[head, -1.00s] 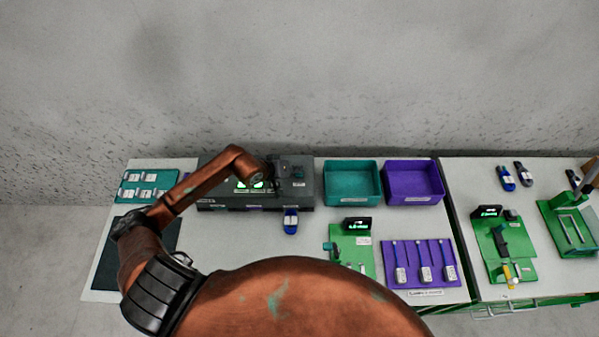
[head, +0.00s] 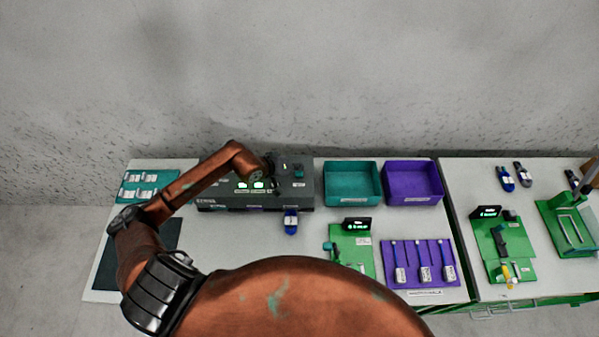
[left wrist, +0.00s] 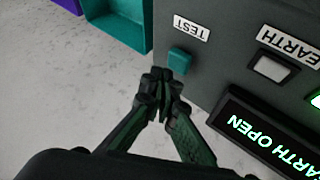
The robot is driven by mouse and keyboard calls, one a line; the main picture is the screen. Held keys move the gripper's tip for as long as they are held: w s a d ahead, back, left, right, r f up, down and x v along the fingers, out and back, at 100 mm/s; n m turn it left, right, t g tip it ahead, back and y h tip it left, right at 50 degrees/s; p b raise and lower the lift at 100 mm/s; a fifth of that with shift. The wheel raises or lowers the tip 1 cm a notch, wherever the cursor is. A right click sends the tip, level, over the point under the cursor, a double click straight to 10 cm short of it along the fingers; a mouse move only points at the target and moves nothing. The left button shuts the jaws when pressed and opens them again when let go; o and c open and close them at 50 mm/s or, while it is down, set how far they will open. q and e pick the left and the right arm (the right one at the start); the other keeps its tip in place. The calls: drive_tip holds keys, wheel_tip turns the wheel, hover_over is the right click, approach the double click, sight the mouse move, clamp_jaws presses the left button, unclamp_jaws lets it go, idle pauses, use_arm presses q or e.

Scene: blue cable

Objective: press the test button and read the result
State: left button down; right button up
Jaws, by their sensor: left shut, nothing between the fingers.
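The dark grey tester (head: 306,190) stands at the back of the left table. Its teal TEST button (head: 299,174) is on the right of its top and also shows in the left wrist view (left wrist: 180,62). My left gripper (head: 277,184) is shut and empty, just left of the button in the head view. In the left wrist view its fingertips (left wrist: 165,78) are close to the button, seemingly apart from it. The tester's display (left wrist: 265,135) is lit green; the readable part says "ARTH OPEN", its start cut off. A blue plug (head: 291,222) is at the tester's front. My right gripper is not in view.
A teal bin (head: 352,203) and a purple bin (head: 413,200) stand right of the tester. A green fixture (head: 353,262) and a purple rack (head: 418,284) lie in front. A dark mat (head: 108,268) and a teal card board (head: 130,195) are at left.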

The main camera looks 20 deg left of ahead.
sight(297, 173)
use_arm(q)
drive_tip(key=shift+r, duration=0.1)
drive_tip(key=shift+r+p, duration=0.7)
drive_tip(key=shift+r, duration=1.75)
